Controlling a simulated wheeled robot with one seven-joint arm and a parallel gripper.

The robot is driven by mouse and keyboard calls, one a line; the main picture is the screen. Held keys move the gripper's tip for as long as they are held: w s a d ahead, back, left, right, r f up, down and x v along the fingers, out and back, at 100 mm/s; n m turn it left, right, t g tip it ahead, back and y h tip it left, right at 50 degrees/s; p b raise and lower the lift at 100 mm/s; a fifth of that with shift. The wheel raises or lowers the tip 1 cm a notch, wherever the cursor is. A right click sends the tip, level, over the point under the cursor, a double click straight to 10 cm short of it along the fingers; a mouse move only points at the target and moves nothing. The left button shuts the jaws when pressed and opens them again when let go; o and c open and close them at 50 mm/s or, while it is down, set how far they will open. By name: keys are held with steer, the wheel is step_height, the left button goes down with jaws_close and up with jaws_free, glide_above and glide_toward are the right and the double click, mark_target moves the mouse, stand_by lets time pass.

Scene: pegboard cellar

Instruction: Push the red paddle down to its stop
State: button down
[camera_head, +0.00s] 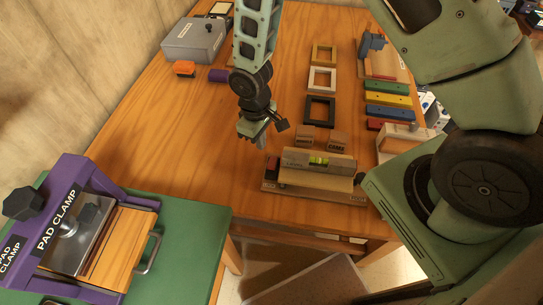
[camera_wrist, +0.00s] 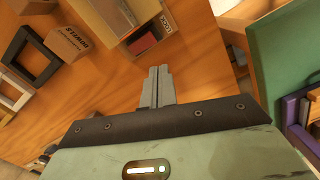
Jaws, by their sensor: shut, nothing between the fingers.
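A wooden fixture (camera_head: 315,190) stands near the table's front edge, with a yellow-green level vial (camera_head: 318,160) on top. A small red piece (camera_head: 272,162) sits at the fixture's left end; it may be the red paddle, and its height against any stop cannot be told. A red face also shows on the fixture in the wrist view (camera_wrist: 143,42). My gripper (camera_head: 258,140) is shut and empty, above the table to the upper left of the fixture and apart from it. Its closed fingers (camera_wrist: 159,74) show in the wrist view, pointing toward the fixture.
Two small wooden blocks (camera_head: 305,138) stand just behind the fixture. Frames in black (camera_head: 319,124), white and tan lie behind them. Coloured bars (camera_head: 388,99) lie at right. A purple pad clamp (camera_head: 62,215) stands on a green table at left. Table left of my gripper is clear.

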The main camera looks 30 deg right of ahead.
mark_target(270, 165)
steer(key=d+f, duration=0.2)
steer(key=f, duration=0.1)
steer(key=shift+w+d+f+p, duration=0.1)
steer(key=shift+w+f+p, duration=0.15)
steer(key=shift+p, duration=0.15)
steer(key=shift+s+d+f+b, duration=0.1)
steer(key=shift+s+f+b, duration=0.1)
steer(key=shift+f+b, duration=1.3)
steer(key=shift+s+d+f+b, duration=0.15)
steer(key=shift+f+b, duration=0.75)
steer(key=shift+f, duration=1.05)
steer(key=shift+a, duration=0.1)
steer(key=shift+f, duration=0.1)
